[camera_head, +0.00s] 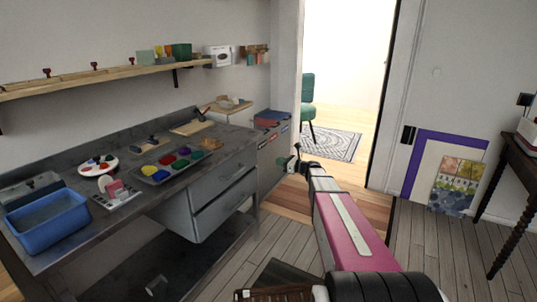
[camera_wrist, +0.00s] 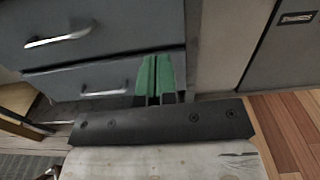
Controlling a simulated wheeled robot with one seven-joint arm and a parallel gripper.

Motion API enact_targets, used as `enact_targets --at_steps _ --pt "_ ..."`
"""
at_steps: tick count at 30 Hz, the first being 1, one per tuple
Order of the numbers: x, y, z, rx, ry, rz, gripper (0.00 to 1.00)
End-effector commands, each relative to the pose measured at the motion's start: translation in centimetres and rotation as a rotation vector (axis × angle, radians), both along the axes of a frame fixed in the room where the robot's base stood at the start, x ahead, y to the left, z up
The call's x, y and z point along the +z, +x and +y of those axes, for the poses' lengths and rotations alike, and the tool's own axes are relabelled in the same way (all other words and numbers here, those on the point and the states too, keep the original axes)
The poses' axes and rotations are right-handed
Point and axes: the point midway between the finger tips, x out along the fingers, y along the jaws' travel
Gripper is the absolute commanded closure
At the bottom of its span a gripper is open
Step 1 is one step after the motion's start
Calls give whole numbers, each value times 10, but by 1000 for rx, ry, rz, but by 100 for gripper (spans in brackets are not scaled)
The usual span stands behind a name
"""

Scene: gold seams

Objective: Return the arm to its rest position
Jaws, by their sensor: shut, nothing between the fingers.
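My arm (camera_head: 350,235) reaches forward from the bottom of the head view, pink and grey, toward the doorway. My gripper (camera_head: 297,150) is at its far end, small in that view, to the right of the workbench. In the wrist view my gripper (camera_wrist: 154,62) shows two green fingers side by side, shut with nothing between them. The fingers point toward the grey drawers (camera_wrist: 100,78) and appear apart from them, though the exact gap is hard to tell.
The workbench (camera_head: 60,262) on the left bears a blue tub (camera_head: 48,222), a paint tray (camera_head: 172,166) and a palette (camera_head: 97,166). A wall shelf (camera_head: 110,77) is above. A dark table (camera_head: 520,165) and leaning pictures (camera_head: 455,186) are at right. Floor (camera_head: 425,245) between is clear.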

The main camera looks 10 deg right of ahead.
Motion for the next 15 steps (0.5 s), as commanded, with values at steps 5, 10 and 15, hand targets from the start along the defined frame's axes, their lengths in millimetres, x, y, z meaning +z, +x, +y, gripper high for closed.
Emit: enact_targets --at_steps 5,10,15 --pt "-17 -37 21 70 -189 -61 100" --pt "-48 -98 46 230 -519 -184 100" --pt "-81 -169 59 471 -873 -340 100"
